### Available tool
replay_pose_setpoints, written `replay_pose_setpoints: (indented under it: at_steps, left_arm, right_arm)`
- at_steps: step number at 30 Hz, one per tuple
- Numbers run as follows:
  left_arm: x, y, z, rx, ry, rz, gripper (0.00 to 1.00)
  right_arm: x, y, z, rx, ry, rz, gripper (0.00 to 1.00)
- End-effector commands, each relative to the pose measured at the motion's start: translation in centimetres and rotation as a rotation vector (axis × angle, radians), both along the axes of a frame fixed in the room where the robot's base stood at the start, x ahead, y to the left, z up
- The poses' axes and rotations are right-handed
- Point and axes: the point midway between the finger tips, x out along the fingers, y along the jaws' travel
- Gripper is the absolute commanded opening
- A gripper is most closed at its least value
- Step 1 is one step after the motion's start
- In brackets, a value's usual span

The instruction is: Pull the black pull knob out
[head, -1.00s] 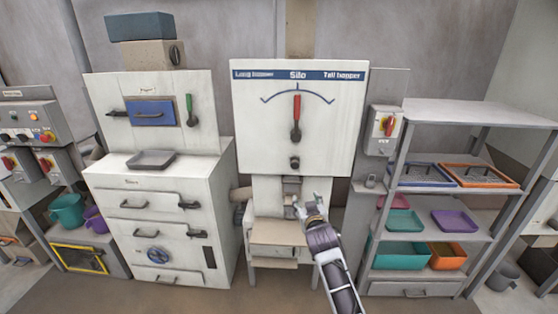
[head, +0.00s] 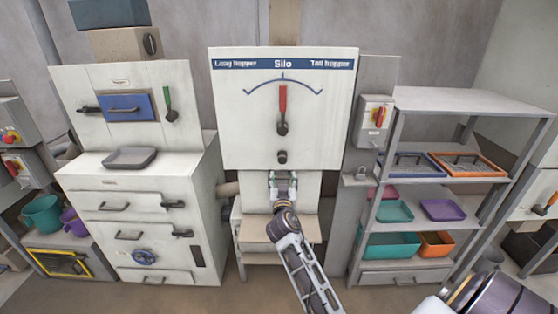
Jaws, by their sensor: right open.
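The black pull knob (head: 282,157) sits low on the white Silo panel (head: 240,120), straight below the lever with the red handle (head: 282,108). My right gripper (head: 283,178) is just under the knob in the picture, with its fingers pointing up and apart. Nothing shows between the fingers. The knob is in full view and a small gap shows between it and the fingertips. The gripper hides part of the spout area below the panel. My left gripper is not in view.
A switch box with a red handle (head: 376,117) is right of the panel. A shelf rack (head: 460,101) with coloured trays stands further right. A white drawer cabinet (head: 85,177) stands left. A beige ledge (head: 252,232) juts out below the panel.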

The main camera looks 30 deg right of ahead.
Motion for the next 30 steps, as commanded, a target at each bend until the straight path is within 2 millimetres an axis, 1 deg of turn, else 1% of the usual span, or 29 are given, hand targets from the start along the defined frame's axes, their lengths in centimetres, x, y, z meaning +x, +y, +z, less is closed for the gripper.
replay_pose_setpoints:
  at_steps: [6,12,25,30]
  left_arm:
    - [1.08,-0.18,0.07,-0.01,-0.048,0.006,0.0]
    - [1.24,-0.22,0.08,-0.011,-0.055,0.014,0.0]
    - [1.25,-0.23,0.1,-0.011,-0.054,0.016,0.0]
    - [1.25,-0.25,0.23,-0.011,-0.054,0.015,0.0]
  right_arm:
    - [0.02,0.03,0.45,0.12,-0.098,0.0,0.56]
    - [0.05,0.08,0.48,0.204,-0.15,0.002,0.56]
    - [0.09,0.05,0.48,0.214,-0.156,0.001,0.56]
    - [0.5,-0.16,0.5,0.213,-0.155,0.001,0.56]
